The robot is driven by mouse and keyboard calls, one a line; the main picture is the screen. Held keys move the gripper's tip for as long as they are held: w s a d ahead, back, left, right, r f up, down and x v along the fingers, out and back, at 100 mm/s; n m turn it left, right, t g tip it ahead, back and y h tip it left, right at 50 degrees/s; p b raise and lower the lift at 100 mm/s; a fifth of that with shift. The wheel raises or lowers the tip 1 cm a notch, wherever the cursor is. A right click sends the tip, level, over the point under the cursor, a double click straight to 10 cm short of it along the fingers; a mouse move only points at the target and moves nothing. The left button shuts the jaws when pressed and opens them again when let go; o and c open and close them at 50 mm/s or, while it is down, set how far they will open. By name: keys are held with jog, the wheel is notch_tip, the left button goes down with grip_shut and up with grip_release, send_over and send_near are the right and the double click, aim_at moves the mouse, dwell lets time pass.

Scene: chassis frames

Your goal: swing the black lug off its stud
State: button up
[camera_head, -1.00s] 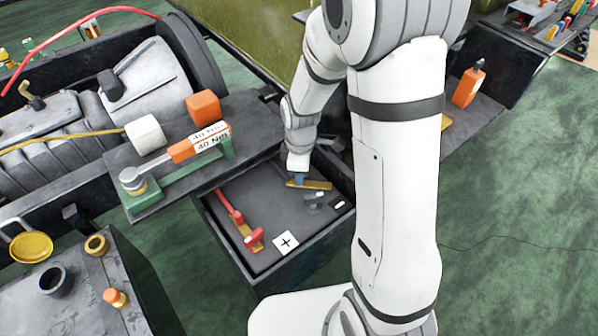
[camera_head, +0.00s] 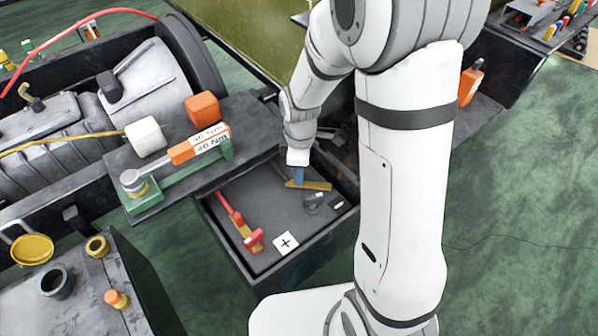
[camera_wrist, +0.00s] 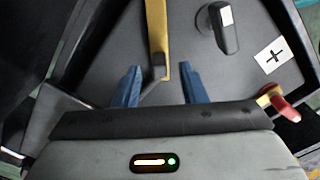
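A brass-coloured strip (camera_head: 316,185) with a dark upright tab (camera_wrist: 158,68) at its near end lies in the open dark box; this seems to be the black lug. My gripper (camera_wrist: 161,88) is open, its two blue fingers spread on either side of the tab, with gaps visible on both sides. In the head view my gripper (camera_head: 298,177) points down over the strip's left end. A black block with a pale top (camera_wrist: 226,32) stands beside the strip, also seen in the head view (camera_head: 313,204); whether it is the stud cannot be told.
A red lug with a brass strip (camera_head: 243,228) and a white plus label (camera_head: 287,243) are in the same box. The box walls (camera_head: 235,262) rise around them.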

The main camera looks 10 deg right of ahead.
jog(key=shift+r+p, duration=0.45)
jog(key=shift+r, duration=2.25)
